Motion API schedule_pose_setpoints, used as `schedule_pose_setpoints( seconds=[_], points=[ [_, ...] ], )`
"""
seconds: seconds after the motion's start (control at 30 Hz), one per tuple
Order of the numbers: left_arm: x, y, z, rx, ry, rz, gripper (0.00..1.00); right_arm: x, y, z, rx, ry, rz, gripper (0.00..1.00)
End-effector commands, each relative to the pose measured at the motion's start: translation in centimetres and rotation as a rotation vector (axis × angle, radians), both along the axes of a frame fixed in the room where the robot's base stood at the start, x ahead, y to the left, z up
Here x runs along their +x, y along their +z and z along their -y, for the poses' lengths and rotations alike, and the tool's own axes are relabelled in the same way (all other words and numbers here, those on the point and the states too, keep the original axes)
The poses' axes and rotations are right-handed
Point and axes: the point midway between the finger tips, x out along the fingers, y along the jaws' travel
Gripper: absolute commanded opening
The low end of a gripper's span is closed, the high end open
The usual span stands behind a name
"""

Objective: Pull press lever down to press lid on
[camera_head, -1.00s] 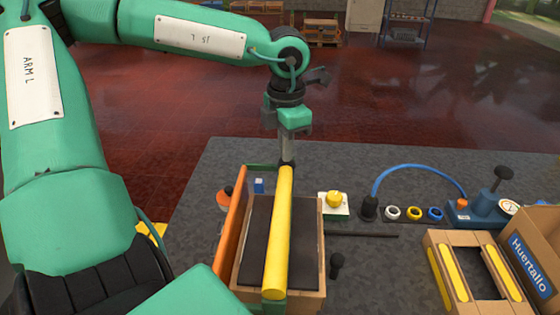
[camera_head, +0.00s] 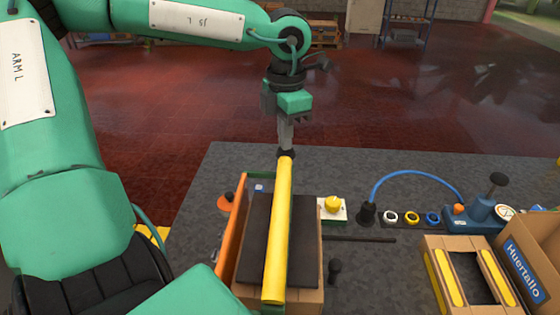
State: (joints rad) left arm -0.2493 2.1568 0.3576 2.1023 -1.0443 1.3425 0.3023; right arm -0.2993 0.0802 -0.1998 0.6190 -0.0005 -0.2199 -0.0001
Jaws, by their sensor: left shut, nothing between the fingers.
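A long yellow bar (camera_head: 278,235), apparently the press lever, runs lengthwise above a cardboard box (camera_head: 310,298) with a dark top (camera_head: 302,240), which looks like the lid. The bar has a black end piece (camera_head: 286,154) at its far end. My left gripper (camera_head: 286,142) points down at that far end, shut and empty, with its fingertips at or very near the black piece; I cannot tell whether they touch. An orange bar (camera_head: 236,225) and a green frame part (camera_head: 262,176) stand along the box's left and far sides. My right gripper is not in view.
A yellow knob on a white-green base (camera_head: 333,206) sits right of the box. A blue hose (camera_head: 415,174), several coloured rings (camera_head: 412,217) and a blue device (camera_head: 482,214) stand farther right. A Huertallo carton (camera_head: 525,262) is at the right edge.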

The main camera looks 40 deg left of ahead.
Motion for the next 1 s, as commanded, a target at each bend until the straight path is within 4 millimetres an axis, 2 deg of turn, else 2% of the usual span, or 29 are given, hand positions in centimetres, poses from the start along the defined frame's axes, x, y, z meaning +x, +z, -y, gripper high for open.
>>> schedule_pose_setpoints(
  seconds=[0.03, 0.23, 1.0],
  points=[
    [0.0, 0.8, 0.0, 0.001, 0.000, 0.003, 0.00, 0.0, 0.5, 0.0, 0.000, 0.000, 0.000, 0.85],
    [0.0, 2.4, 0.0, 0.001, 0.001, 0.001, 0.00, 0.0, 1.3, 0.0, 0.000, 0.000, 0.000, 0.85],
    [0.0, 2.4, 0.0, 0.000, 0.000, 0.002, 0.00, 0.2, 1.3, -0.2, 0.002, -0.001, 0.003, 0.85]
  ],
)
